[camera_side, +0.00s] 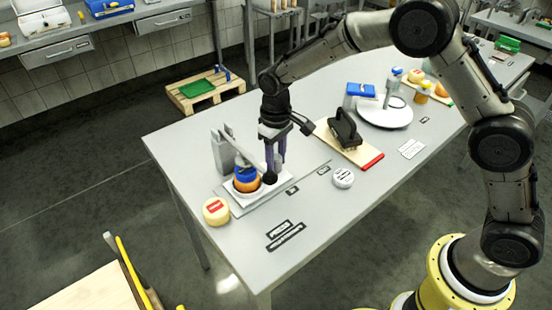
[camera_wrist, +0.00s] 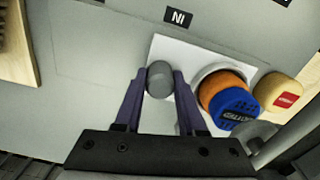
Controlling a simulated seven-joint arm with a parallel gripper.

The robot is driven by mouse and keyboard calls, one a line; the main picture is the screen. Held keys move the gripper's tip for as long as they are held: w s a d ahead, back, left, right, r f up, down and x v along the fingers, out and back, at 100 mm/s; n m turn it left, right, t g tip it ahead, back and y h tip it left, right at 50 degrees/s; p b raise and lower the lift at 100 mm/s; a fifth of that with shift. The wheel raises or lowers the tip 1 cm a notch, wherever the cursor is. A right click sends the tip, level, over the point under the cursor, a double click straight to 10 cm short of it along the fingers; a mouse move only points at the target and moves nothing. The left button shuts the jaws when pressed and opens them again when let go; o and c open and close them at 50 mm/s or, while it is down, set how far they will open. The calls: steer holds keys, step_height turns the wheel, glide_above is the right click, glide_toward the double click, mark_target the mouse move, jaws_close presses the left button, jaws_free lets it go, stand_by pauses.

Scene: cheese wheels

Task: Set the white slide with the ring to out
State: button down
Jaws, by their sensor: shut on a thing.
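The white slide (camera_side: 282,177) lies flat on a grey base plate at the near left of the table; it shows in the wrist view too (camera_wrist: 178,48). Its pale ring (camera_wrist: 208,72) surrounds the bottom of an orange wheel (camera_side: 246,185) with a blue top (camera_wrist: 238,104). A grey round knob (camera_wrist: 160,80) stands at the slide's edge. My gripper (camera_side: 273,176) points down, its purple fingers shut on the knob (camera_side: 270,179). In the wrist view my gripper (camera_wrist: 159,78) has one finger on each side of it. A dark "IN" label (camera_wrist: 179,16) lies beside the slide.
A grey post with an arm (camera_side: 224,150) stands behind the wheel. A yellow cheese with a red label (camera_side: 215,211) sits close by at left. A white round tub (camera_side: 343,178) and a board with a dark-handled tool (camera_side: 345,130) are to the right.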

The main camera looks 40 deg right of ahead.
steer(key=d, duration=1.1)
steer(key=shift+d+r, duration=0.1)
steer(key=shift+d, duration=0.2)
steer(key=c, duration=0.5)
jaws_free()
step_height(320, 180, up, 14)
